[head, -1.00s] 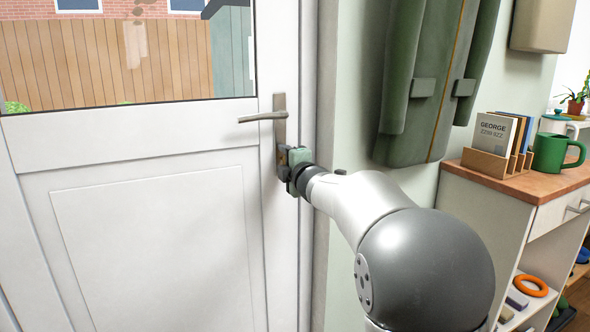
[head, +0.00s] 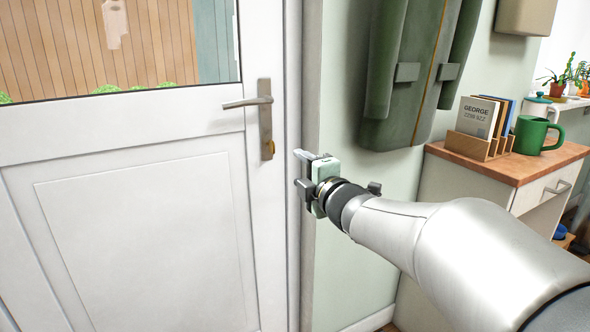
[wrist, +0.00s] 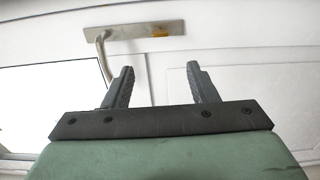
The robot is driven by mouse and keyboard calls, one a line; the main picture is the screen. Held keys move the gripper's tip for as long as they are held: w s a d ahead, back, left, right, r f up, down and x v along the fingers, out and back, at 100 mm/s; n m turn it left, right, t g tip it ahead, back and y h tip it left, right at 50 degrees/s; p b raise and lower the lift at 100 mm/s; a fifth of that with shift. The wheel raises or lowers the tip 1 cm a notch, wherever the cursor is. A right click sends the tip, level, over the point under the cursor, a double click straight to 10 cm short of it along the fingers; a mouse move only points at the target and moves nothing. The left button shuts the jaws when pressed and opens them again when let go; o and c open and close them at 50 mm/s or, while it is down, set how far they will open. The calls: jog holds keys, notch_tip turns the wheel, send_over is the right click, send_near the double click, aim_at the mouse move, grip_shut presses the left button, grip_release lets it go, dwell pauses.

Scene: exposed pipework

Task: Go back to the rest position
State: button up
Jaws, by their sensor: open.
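My gripper (head: 302,171) is open and empty, to the right of the door handle plate and apart from it. In the wrist view my gripper (wrist: 160,82) shows two dark fingers spread apart with nothing between them. The white door (head: 140,210) looks closed. Its metal lever handle (head: 247,102) sits on a tall plate and points left, about level. A small brass-coloured piece (head: 268,149) shows at the bottom of the plate. In the wrist view the handle (wrist: 103,50) and its plate (wrist: 130,33) lie beyond the fingers, with the brass piece (wrist: 160,33).
A green coat or bag (head: 415,75) hangs on the wall behind my gripper. At right stands a wood-topped cabinet (head: 500,165) with a letter rack (head: 478,143) and a green mug (head: 535,135). The space in front of the door is free.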

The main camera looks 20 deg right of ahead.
jog(key=s+a+r+m+g+h+p, duration=0.1)
jog(key=s+a+r+m+g+p, duration=0.1)
jog(key=s+m+g+p, duration=0.6)
jog(key=s+a+r+m+g+h+p, duration=0.2)
jog(key=s+r+m+g+p, duration=0.3)
jog(key=s+p, duration=1.6)
jog(key=m+g+p, duration=0.4)
jog(key=m, duration=0.3)
jog(key=shift+s+a+h, duration=0.2)
jog(key=shift+s+h, duration=0.1)
jog(key=shift+s, duration=0.05)
